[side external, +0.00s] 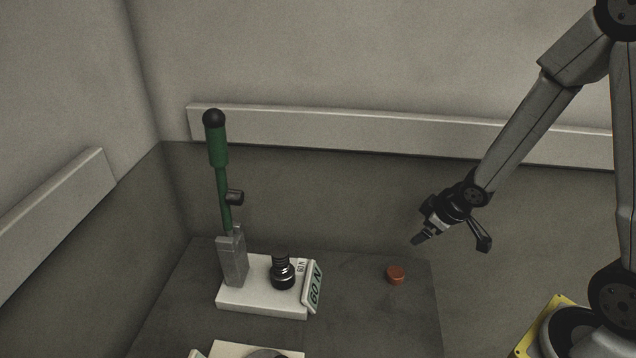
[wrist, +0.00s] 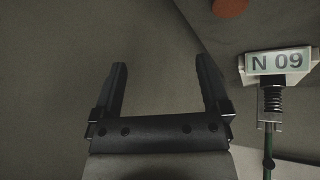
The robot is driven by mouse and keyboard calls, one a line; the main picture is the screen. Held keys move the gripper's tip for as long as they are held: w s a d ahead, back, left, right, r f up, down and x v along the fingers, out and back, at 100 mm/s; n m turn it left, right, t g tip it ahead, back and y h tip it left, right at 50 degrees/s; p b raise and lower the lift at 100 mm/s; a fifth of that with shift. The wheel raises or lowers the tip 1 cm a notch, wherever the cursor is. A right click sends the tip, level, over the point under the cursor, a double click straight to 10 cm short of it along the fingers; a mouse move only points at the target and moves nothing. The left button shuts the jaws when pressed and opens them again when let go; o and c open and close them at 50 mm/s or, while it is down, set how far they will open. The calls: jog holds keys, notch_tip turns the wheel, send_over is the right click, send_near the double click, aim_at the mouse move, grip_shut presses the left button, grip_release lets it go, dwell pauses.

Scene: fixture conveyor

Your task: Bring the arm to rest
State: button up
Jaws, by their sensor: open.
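My gripper (side external: 450,240) hangs at the lower end of my arm, above and to the right of the orange disc in the side view. Its two dark fingers are spread, with nothing between them; the wrist view also shows the open gripper (wrist: 162,66). The orange disc (side external: 396,275) lies on the dark table, apart from the gripper. Part of the disc (wrist: 230,6) shows at the top edge of the wrist view.
A press fixture with a white base (side external: 253,298), an upright green lever (side external: 218,148) and a black spring plunger (side external: 282,272) stands left on the table (side external: 385,325). Its "60 N" sign (side external: 315,287) appears upside down in the wrist view (wrist: 277,62). Walls stand behind and left.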

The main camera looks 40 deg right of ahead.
jog(key=s+a+r+m+g, duration=0.3)
jog(key=s+a+r, duration=0.3)
jog(key=a, duration=0.1)
jog(key=shift+s+a+m, duration=0.2)
jog(key=shift+a+m, duration=0.2)
dwell(0.6)
